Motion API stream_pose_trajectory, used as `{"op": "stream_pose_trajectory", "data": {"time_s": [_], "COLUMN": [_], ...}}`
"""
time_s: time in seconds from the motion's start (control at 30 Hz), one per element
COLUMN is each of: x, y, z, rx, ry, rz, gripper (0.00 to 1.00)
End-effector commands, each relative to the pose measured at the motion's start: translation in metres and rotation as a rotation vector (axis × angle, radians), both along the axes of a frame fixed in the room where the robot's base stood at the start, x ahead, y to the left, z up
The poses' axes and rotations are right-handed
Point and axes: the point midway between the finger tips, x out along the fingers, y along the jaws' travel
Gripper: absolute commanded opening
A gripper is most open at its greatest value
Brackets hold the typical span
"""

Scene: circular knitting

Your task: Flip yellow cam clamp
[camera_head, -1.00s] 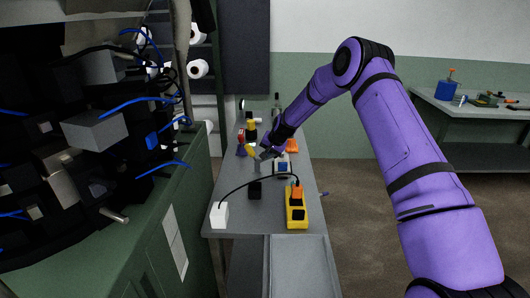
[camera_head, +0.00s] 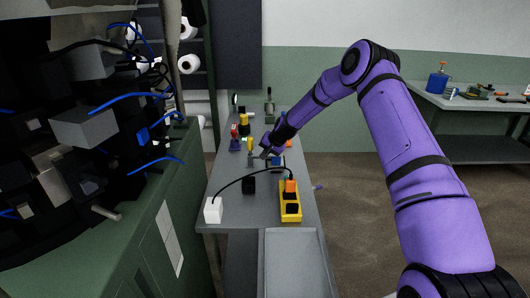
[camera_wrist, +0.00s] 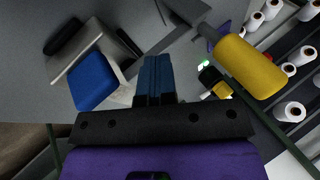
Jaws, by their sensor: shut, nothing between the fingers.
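The yellow cam clamp shows in the head view as a small yellow handle (camera_head: 250,144) standing about upright on a grey base at the middle of the bench. In the wrist view its thick yellow handle (camera_wrist: 250,66) is at the upper right, joined to a grey metal part. My gripper (camera_head: 264,154) is just right of the clamp, over the bench. In the wrist view its fingers (camera_wrist: 155,72) are together and empty, apart from the yellow handle.
A grey device with a blue face (camera_wrist: 92,82) is close left of my fingers in the wrist view. A yellow power strip (camera_head: 290,205), a white block (camera_head: 213,210) and a black cable stand on the near bench. The dark green machine (camera_head: 140,220) borders the left.

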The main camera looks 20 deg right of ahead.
Motion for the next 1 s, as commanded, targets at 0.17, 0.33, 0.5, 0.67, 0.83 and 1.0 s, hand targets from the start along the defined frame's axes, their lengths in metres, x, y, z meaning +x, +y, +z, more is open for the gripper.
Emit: {"op": "stream_pose_trajectory", "data": {"time_s": [0.17, 0.33, 0.5, 0.67, 0.83, 1.0], "x": [-0.001, -0.001, -0.001, -0.001, 0.001, -0.01], "y": [-0.001, -0.001, -0.001, -0.001, 0.0, -0.013], "z": [-0.003, -0.003, -0.004, 0.001, 0.025, 0.053], "rx": [-0.001, 0.0, 0.0, -0.001, -0.001, -0.001], "ry": [0.002, 0.003, 0.005, 0.004, -0.001, 0.0], "rz": [-0.001, 0.0, -0.001, 0.0, 0.0, -0.003], "gripper": [0.0, 0.0, 0.0, 0.0, 0.0, 0.0]}}
